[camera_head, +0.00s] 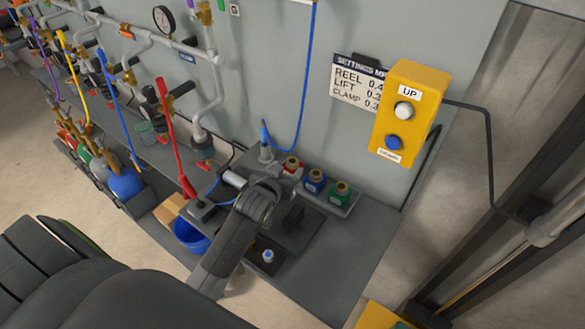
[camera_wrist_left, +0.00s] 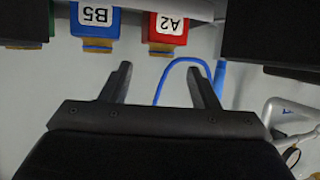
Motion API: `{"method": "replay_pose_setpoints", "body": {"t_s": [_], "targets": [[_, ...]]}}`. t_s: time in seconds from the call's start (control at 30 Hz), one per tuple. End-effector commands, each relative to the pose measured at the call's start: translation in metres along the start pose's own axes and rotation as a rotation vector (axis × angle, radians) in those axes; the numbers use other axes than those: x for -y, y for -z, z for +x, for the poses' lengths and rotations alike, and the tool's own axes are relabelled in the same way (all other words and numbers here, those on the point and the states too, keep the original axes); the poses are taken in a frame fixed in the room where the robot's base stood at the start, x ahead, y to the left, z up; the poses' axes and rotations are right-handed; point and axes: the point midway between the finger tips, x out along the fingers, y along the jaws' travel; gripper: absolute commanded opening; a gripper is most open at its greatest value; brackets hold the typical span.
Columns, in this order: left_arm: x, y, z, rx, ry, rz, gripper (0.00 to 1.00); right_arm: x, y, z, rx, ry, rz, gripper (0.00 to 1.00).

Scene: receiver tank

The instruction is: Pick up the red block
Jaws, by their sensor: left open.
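The red block (camera_head: 291,170) stands at the left end of a row on a grey shelf by the wall in the head view. In the left wrist view the red block (camera_wrist_left: 168,28) bears an upside-down white A2 label and a brass-coloured end, and its far part is cut off by the top edge. My left gripper (camera_wrist_left: 160,75) is open with nothing between its fingers. The red block appears beyond the fingertips, apart from them. In the head view my left gripper (camera_head: 292,218) is dark and partly hidden by my arm, near the shelf. My right gripper is not in view.
A blue block (camera_head: 314,181) labelled B5 and a green block (camera_head: 340,193) stand beside the red one. A blue hose (camera_wrist_left: 185,62) hangs near the red block. A blue bucket (camera_head: 190,235) and a yellow button box (camera_head: 408,115) are nearby. The bench's right part is clear.

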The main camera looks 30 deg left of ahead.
Motion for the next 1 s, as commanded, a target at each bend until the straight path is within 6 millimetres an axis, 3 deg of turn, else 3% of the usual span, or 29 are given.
{"method": "replay_pose_setpoints", "body": {"t_s": [0.5, 0.87, 1.0], "targets": [[0.002, 0.000, 0.047, 0.000, -0.001, 0.000, 0.55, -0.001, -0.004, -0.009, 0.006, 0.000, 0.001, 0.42], [0.002, -0.001, 0.052, 0.000, -0.001, 0.000, 0.55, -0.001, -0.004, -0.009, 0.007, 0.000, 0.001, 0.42], [0.002, -0.001, 0.052, 0.001, -0.001, 0.000, 0.37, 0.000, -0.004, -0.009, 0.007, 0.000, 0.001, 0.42]]}}
